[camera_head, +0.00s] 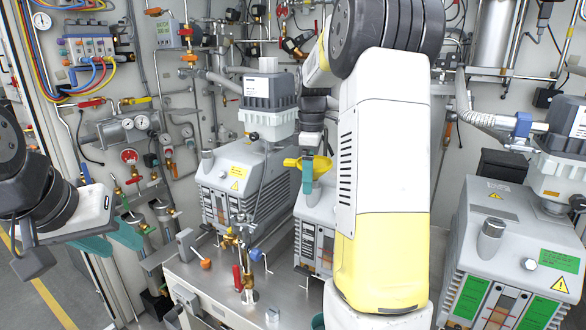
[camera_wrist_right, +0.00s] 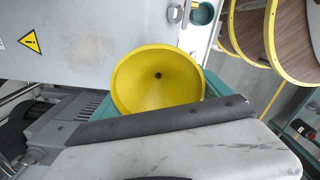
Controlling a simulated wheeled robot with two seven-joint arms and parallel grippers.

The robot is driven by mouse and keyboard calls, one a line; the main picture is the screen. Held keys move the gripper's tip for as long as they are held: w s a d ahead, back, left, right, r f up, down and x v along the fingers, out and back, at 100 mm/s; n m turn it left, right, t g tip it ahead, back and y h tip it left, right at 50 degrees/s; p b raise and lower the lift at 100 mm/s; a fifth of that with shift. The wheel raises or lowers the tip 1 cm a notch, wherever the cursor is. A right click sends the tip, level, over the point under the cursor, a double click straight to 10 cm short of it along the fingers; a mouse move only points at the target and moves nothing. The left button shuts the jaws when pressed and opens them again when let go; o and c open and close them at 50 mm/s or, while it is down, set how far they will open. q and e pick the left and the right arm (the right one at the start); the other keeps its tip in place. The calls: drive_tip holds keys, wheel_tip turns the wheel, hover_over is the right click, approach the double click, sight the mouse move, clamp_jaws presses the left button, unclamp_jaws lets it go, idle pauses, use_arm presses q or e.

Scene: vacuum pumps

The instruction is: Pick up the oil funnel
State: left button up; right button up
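The yellow oil funnel (camera_head: 322,166) is at my right gripper (camera_head: 308,174) in the head view, in front of the middle pump. A teal finger crosses the funnel, with yellow showing on both sides of it. In the right wrist view the funnel's wide mouth (camera_wrist_right: 158,82) faces the camera, with a dark hole at its centre. Teal finger parts show behind it, and the funnel appears held between them; the contact itself is hidden. My left gripper (camera_head: 118,243) is at the left, empty, its teal fingers apart.
Grey vacuum pumps stand at the left (camera_head: 228,190) and right (camera_head: 508,235). Brass valves (camera_head: 246,275) rise from the metal bench (camera_head: 215,285) in front. Pipes and gauges cover the back wall. My right arm hides much of the middle.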

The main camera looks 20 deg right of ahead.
drive_tip(key=c, duration=1)
